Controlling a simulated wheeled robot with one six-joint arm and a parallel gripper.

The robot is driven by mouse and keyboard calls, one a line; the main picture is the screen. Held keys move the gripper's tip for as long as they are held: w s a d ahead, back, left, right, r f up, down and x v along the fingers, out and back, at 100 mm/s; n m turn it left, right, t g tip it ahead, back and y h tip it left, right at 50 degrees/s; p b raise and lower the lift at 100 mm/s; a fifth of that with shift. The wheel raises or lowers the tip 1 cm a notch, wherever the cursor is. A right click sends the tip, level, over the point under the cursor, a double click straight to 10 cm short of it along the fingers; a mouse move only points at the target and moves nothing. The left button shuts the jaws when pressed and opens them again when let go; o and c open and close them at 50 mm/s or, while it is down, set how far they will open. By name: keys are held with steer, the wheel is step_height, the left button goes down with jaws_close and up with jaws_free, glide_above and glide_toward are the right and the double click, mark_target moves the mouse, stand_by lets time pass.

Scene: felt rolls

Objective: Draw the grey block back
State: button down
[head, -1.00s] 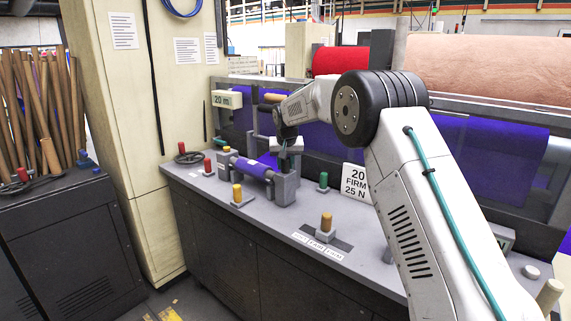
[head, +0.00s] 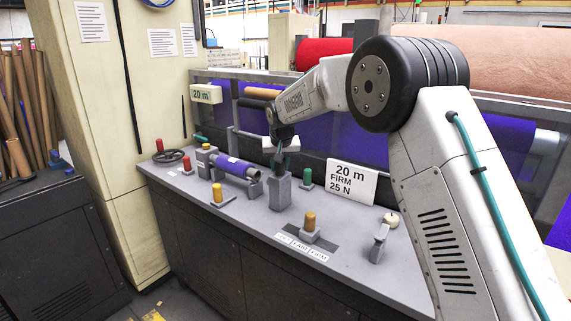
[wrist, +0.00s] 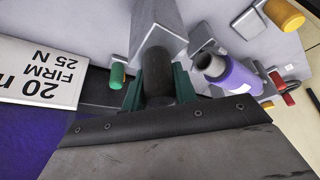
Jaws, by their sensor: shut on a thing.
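The grey block (head: 280,193) stands upright on the grey bench, to the right of the purple felt roll (head: 235,165), with a small gap between it and the roll's bare core end. My gripper (head: 284,158) is above the block and shut on its dark upright knob. In the wrist view, the green fingers of my gripper (wrist: 158,88) close on both sides of the dark knob (wrist: 157,68), and the grey block (wrist: 152,22) shows beyond it. The roll (wrist: 228,75) lies beside it there, not touching the block. The block's underside is hidden.
A green-capped knob (head: 307,178) and a "20 m FIRM 25 N" sign (head: 352,182) stand right of the block. Another yellow knob (head: 217,194) is in front of the roll. Bench between block and slider is clear.

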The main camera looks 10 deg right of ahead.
steer(key=c, duration=1.1)
jaws_free()
steer(key=shift+s+d, duration=0.2)
steer(key=shift+d, duration=0.05)
steer(key=shift+a, duration=0.1)
steer(key=shift+r, duration=0.2)
steer(key=v, duration=0.7)
steer(key=shift+s+r, duration=0.15)
